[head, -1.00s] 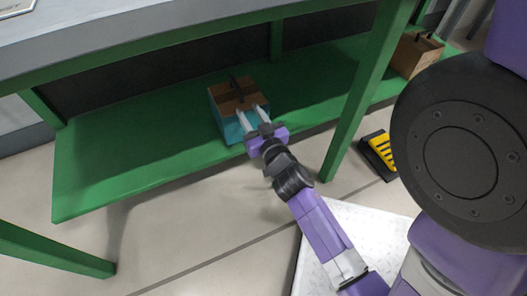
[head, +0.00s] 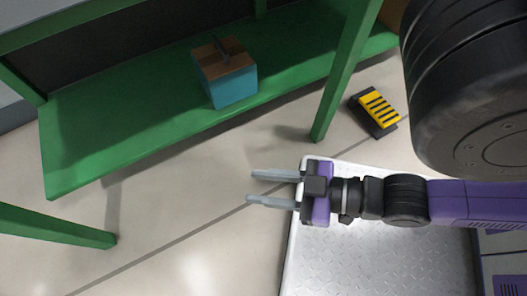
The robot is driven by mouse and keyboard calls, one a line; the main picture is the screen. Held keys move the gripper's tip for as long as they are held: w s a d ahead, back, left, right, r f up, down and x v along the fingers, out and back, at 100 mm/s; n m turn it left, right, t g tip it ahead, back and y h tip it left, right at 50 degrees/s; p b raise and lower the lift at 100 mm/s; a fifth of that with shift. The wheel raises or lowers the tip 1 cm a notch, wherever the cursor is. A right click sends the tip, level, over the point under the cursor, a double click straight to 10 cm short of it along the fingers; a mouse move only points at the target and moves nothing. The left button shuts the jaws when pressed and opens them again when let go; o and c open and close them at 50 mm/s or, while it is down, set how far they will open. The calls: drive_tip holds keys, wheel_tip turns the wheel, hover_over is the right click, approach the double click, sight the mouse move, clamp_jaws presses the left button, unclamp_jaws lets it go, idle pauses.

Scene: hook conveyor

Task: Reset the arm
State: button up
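My gripper (head: 251,187) is in the head view, pointing left, with its two grey fingers apart and nothing between them. It hangs in front of the green shelf, over the floor and the left edge of my metal base plate. A box (head: 228,78) with teal sides, a brown top and a dark handle stands on the lower green shelf, up and to the left of my gripper. The gripper is clear of the box.
The green table's lower shelf (head: 110,140) spans the upper left. A green leg (head: 345,70) stands right of the box. A yellow and black pedal-like object (head: 375,108) lies on the floor beyond the leg.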

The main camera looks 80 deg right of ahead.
wheel_tip(320, 180, up, 38)
drive_tip(key=p, duration=3.8)
